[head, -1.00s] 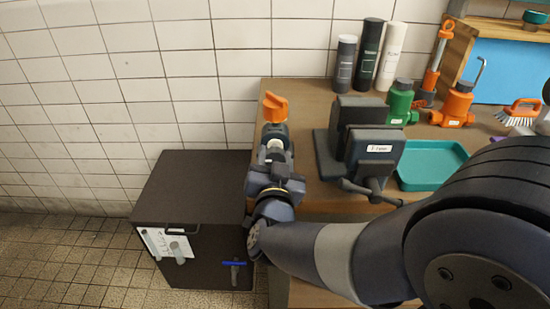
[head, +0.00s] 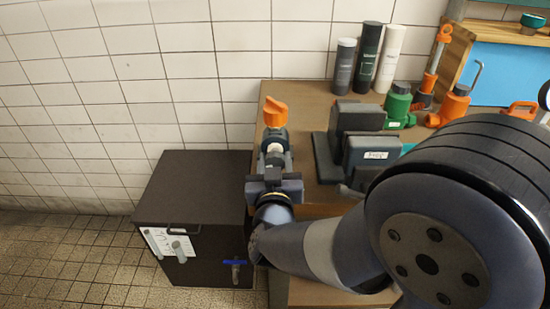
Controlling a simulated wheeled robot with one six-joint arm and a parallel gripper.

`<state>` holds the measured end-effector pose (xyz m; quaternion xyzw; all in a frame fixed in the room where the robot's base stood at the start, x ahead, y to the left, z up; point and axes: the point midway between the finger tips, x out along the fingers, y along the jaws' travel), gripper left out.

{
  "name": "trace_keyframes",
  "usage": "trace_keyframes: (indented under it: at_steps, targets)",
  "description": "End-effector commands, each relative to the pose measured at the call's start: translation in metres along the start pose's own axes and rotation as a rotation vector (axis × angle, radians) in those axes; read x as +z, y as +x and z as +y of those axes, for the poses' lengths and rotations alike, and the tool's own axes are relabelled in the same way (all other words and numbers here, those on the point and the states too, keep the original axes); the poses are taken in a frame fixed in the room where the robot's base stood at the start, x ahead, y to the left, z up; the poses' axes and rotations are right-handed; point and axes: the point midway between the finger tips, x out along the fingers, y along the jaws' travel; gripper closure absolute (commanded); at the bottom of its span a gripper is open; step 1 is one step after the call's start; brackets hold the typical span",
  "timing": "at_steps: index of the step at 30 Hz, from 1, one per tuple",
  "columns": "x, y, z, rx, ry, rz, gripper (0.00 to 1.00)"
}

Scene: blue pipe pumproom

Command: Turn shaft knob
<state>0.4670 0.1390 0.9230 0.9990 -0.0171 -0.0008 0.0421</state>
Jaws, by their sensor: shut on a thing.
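A shaft fitting stands at the left end of the wooden bench, with an orange lever (head: 275,111) at its far end. Its dark blue-grey body (head: 272,136) and a pale ring (head: 274,149) show below that. My gripper (head: 274,163) comes from the near side, in line with the fitting, and is shut on its near end, the shaft knob. The jaws and my wrist hide most of the knob. My gripper's wide palm lies level across the picture.
A dark vise (head: 350,140) stands close right of the fitting. Bottles (head: 368,58), a green container (head: 398,103) and orange tools stand behind it. A dark cabinet (head: 190,190) is at the left. My arm hides the right front.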

Motion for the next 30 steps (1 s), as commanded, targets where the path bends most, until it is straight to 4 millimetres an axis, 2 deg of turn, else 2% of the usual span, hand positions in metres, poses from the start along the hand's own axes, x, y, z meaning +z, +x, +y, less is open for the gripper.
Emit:
trace_keyframes:
  at_steps: [12,26,27,30]
  targets:
    - [-0.0001,-0.0001,0.0001,0.000,-0.167,-0.001,0.82]
    - [0.0003,-0.0001,0.0000,0.000,-0.180,0.000,0.82]
    - [0.0003,-0.0001,0.0000,0.000,-0.180,0.000,0.57]
    - [0.0003,-0.0001,0.0000,0.000,-0.179,0.000,0.48]
